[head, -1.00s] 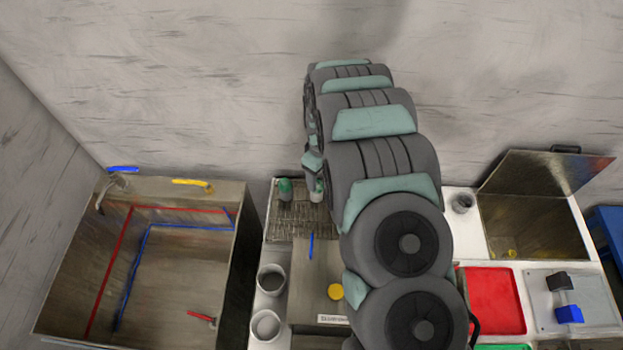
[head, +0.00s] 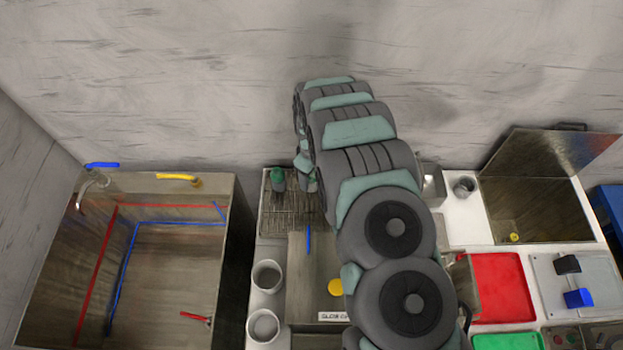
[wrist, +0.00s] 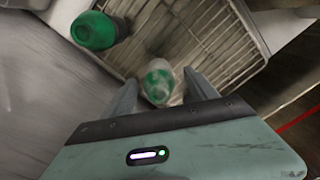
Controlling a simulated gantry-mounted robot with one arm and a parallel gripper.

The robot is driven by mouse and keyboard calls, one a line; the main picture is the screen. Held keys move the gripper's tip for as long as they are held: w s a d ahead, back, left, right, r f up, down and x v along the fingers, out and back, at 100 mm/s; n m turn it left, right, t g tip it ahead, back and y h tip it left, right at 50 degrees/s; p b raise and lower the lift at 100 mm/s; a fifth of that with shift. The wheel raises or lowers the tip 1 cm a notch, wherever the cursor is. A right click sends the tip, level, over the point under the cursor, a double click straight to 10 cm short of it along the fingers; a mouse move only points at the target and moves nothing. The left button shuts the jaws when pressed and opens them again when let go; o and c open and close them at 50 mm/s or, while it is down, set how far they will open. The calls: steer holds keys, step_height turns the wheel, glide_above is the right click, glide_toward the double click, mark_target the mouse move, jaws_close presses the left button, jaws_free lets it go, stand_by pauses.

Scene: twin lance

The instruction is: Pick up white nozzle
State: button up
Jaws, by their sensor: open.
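The white nozzle (wrist: 160,82) shows in the wrist view as a pale, partly see-through top with green below it. It lies between the two fingers of my open gripper (wrist: 161,92); I cannot tell whether they touch it. In the head view a pale bottle (head: 312,183) stands on the wire rack, partly hidden by my arm. A second bottle with a green top (wrist: 93,31) stands to the left in the wrist view, outside the fingers. It also shows in the head view (head: 278,180).
The wire rack (head: 273,221) carries both bottles. A deep sink (head: 180,262) is at the left. Two round cups (head: 266,275) stand in front of the rack. A red tray (head: 500,287) and an open-lidded metal bin (head: 540,210) are at the right.

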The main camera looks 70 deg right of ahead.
mark_target(312, 182)
steer(key=shift+w+d+f, duration=0.1)
steer(key=shift+d+f, duration=0.05)
steer(key=shift+f, duration=0.55)
steer(key=shift+f+p, duration=0.3)
steer(key=shift+f, duration=1.45)
jaws_close()
